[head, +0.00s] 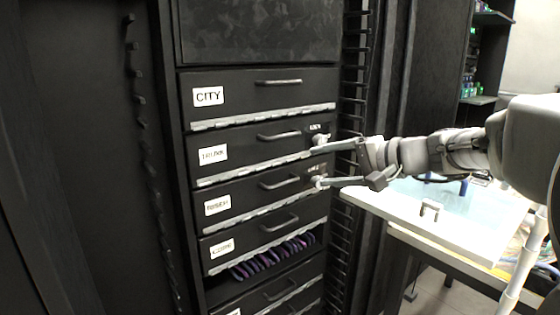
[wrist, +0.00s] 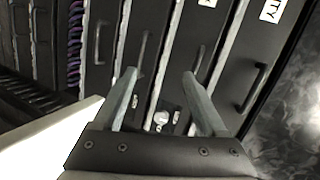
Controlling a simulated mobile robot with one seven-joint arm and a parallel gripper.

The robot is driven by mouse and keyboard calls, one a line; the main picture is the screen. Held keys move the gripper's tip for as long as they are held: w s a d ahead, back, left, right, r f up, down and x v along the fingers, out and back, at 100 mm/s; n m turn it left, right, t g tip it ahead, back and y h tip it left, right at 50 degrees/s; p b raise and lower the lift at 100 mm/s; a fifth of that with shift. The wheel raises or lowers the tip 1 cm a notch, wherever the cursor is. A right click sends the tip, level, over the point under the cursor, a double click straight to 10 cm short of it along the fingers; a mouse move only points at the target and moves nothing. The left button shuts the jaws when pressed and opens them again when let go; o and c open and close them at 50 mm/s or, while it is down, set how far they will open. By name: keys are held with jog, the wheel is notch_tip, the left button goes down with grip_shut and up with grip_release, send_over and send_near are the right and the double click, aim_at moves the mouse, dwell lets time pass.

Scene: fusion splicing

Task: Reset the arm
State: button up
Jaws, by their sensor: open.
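My gripper (head: 321,161) reaches in from the right in the head view, with its two grey fingers apart and nothing between them. The fingers point at the black drawer cabinet (head: 255,107), and their tips overlap the right ends of the second and third drawers from the top label. In the wrist view the open fingers (wrist: 159,75) stand in front of the drawer fronts. I cannot tell whether the fingertips touch the cabinet. My arm (head: 430,152) stretches out sideways to the right.
The drawers carry white labels, the top one reading CITY (head: 208,96). Purple cables (head: 272,258) show in a gap lower down. A white work table (head: 372,205) with a light blue mat (head: 480,213) stands right, below my arm. A small grey bracket (head: 429,208) is on it.

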jog(key=s+a+r+n+g+h, duration=0.2)
jog(key=s+a+r+n+h, duration=0.25)
jog(key=s+a+n, duration=0.4)
jog(key=s+d+f+m+g+h, duration=0.1)
jog(key=s+d+f+h, duration=0.3)
jog(key=s+f, duration=0.55)
jog(key=s+d+f+h, duration=0.2)
jog(key=s+d+f, duration=0.55)
jog(key=s, duration=0.25)
notch_tip(320, 180, up, 20)
jog(key=p, duration=2)
jog(key=shift+s+f+g, duration=0.25)
jog(key=shift+g, duration=0.05)
